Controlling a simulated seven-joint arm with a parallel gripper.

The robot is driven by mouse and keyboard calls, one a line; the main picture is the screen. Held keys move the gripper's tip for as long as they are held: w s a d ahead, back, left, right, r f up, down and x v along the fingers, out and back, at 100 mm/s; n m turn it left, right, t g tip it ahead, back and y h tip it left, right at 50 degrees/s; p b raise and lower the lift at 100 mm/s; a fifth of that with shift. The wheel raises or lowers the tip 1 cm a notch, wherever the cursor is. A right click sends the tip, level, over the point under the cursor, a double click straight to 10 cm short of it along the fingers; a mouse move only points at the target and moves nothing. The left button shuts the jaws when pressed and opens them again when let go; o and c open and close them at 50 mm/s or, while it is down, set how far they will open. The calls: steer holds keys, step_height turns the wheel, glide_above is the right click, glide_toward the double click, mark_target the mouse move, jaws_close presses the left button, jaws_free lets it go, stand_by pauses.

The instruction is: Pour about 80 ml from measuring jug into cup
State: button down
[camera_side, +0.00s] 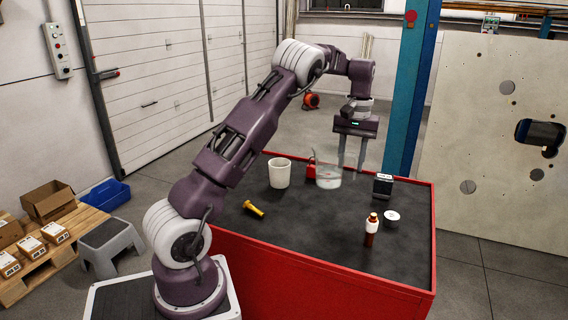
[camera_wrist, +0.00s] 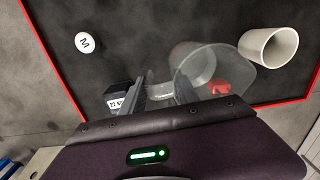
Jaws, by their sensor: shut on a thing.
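The measuring jug (camera_side: 328,178) is clear and stands about upright at the middle of the bench; it also shows in the wrist view (camera_wrist: 213,62). My gripper (camera_side: 351,163) points down at its right side and is shut on its handle, between the fingers in the wrist view (camera_wrist: 161,92). I cannot tell whether the jug's base touches the bench, nor how much liquid is in it. The cup (camera_side: 280,173), plain white and upright, stands to the left of the jug, apart from it; in the wrist view (camera_wrist: 268,46) it is at upper right.
A red object (camera_side: 311,168) is close behind the jug. A dark labelled box (camera_side: 383,186), a white round disc (camera_side: 391,217) and a brown bottle (camera_side: 371,228) stand to the right. A yellow tool (camera_side: 254,209) lies front left. The front middle of the red-edged bench (camera_side: 310,235) is clear.

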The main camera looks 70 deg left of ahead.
mark_target(327, 144)
steer(key=a+f, duration=0.1)
steer(key=w+a+f+n, duration=0.1)
steer(key=shift+w+a+f, duration=0.2)
steer(key=shift+f, duration=0.1)
steer(key=shift+r, duration=0.1)
steer(key=shift+s+a+r+t+h, duration=0.5)
steer(key=shift+s+r+t, duration=0.1)
steer(key=shift+s+t, duration=0.2)
steer(key=shift+s+a+r+t+h, duration=0.5)
steer(key=shift+s+a+r+t, duration=0.1)
steer(key=shift+s+t, duration=0.15)
steer(key=shift+s+a+r+t+h, duration=0.5)
steer(key=shift+s+r+t, duration=0.15)
steer(key=shift+t, duration=0.2)
steer(key=shift+s+a+r+t+h, duration=0.35)
steer(key=shift+s+r+t, duration=0.15)
steer(key=shift+s+r, duration=0.2)
steer(key=shift+s+a+r+t+h, duration=0.45)
steer(key=shift+s+r+t, duration=0.1)
steer(key=shift+r+t, duration=0.15)
steer(key=shift+s+a+r+t+h, duration=0.2)
steer(key=shift+s+r+t+h, duration=0.25)
steer(key=shift+r+t, duration=0.25)
